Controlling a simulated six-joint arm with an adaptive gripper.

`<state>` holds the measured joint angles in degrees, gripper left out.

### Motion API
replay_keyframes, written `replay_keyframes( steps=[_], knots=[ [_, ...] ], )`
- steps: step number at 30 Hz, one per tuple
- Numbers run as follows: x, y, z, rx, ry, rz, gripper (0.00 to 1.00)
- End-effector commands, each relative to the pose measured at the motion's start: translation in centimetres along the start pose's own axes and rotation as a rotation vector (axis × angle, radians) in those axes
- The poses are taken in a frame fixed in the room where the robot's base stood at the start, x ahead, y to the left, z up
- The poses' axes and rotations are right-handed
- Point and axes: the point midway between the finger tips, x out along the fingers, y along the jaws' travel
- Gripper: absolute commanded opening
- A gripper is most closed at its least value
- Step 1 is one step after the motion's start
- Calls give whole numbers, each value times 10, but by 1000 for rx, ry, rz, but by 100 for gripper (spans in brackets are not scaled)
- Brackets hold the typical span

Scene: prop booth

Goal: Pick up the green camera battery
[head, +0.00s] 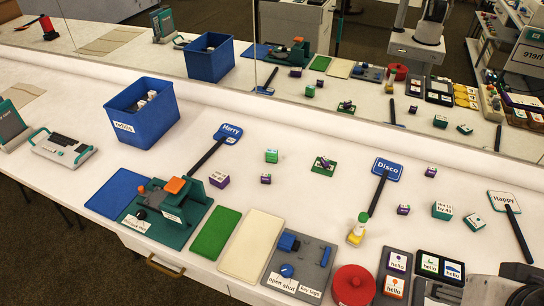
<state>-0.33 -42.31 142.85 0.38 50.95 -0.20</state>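A similar small teal block (474,226) lies at the right, near the Happy paddle. Part of my arm and gripper (510,288) shows grey and black at the bottom right corner, cut off by the frame and far from the green block. Its fingertips cannot be made out.
The Harry paddle (208,153) and Disco paddle (378,190) lie on either side. A blue bin (143,124) stands left. Trays and a red disc (353,286) line the front. A mirror behind reflects everything.

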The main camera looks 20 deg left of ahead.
Motion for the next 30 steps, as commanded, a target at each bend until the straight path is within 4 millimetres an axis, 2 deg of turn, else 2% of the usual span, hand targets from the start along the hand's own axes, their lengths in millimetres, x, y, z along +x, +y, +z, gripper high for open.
replay_keyframes(
  steps=[5, 11, 21, 30],
  knots=[
    [5, -11, -21, -17, 19, -31, 47],
    [14, -34, -62, -45, 62, -88, 47],
    [37, -83, -135, -79, 146, -184, 47],
    [63, -130, -192, -97, 215, -252, 47]
  ],
)
